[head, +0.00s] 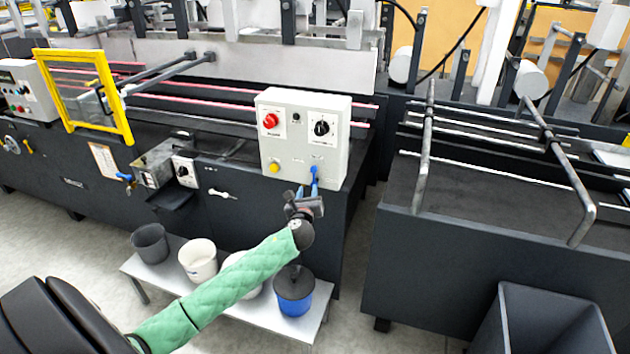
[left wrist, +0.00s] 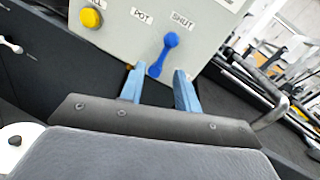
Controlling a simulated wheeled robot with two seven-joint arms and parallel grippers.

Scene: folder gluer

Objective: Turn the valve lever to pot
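The blue valve lever (head: 314,172) is at the lower right of the front of a light grey control box (head: 339,135). In the left wrist view the lever (left wrist: 163,55) has a round knob at its upper end, below the labels POT (left wrist: 141,15) and SHUT (left wrist: 182,20). The knob leans toward SHUT. My left gripper (head: 307,190) is just below the lever; in the wrist view its two blue fingers (left wrist: 156,80) are apart, with the lever's lower end appearing between the tips. I cannot tell whether they touch it. My right gripper is not in view.
A yellow button (head: 274,168), red knob (head: 270,120) and black dial (head: 322,128) are on the same box. Below, a low bench (head: 150,268) holds several pots, including a blue one (head: 294,304). A dark bin (head: 540,325) stands at lower right.

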